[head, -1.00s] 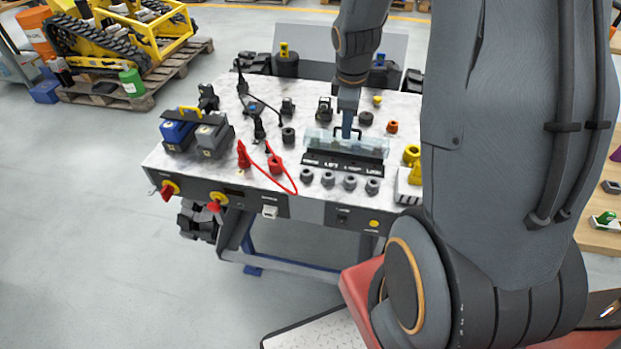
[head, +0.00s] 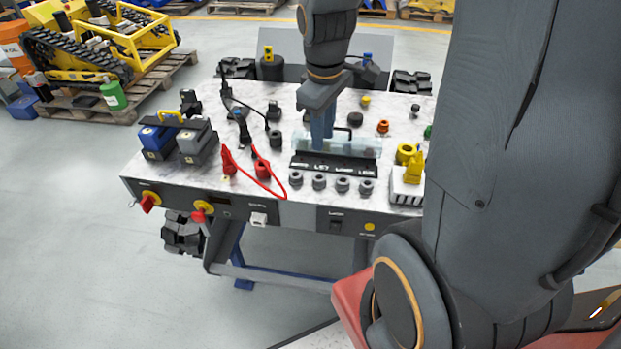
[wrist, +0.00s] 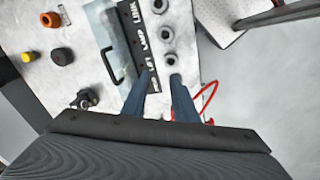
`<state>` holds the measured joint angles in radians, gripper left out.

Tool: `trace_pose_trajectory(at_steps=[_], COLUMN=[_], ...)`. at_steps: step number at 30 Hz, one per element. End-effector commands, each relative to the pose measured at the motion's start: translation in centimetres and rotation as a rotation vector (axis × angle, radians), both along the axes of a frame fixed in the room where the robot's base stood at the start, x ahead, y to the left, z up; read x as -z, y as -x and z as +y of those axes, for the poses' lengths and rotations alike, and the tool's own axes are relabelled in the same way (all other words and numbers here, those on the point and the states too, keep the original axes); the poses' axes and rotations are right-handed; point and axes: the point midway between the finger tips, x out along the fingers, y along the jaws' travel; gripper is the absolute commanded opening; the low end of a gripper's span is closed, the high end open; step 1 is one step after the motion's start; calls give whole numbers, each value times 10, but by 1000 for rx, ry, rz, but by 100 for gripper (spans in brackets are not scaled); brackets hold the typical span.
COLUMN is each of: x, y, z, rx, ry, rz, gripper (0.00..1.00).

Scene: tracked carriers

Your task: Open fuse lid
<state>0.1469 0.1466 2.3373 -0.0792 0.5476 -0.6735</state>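The fuse lid (head: 362,148) is a clear, low cover with a black handle (head: 342,131), behind the black label strip on the bench. It looks down over its fuse box, though its clear edges are hard to read. The handle also shows in the wrist view (wrist: 113,66), left of my fingers. My gripper (head: 321,146) points down at the lid, just left of the handle. In the wrist view my gripper (wrist: 161,74) has its two blue fingers apart with nothing between them, over the label strip. I cannot tell whether a fingertip touches the lid.
Several grey round fittings (head: 343,184) stand in front of the labels. A red cable (head: 276,189) loops at the left, with blue and grey blocks (head: 197,143) beyond. A yellow part on a white block (head: 407,185) stands at the right. Small knobs stand behind the lid.

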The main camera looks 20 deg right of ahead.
Motion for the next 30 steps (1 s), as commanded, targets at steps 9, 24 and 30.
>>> trace_pose_trajectory(at_steps=[9,24,30], x=[32,52,51], y=[34,62,62], z=[35,56,56], rx=[235,421,421], ry=[-48,-74,-74], rz=[29,56,56], gripper=[26,26,26])
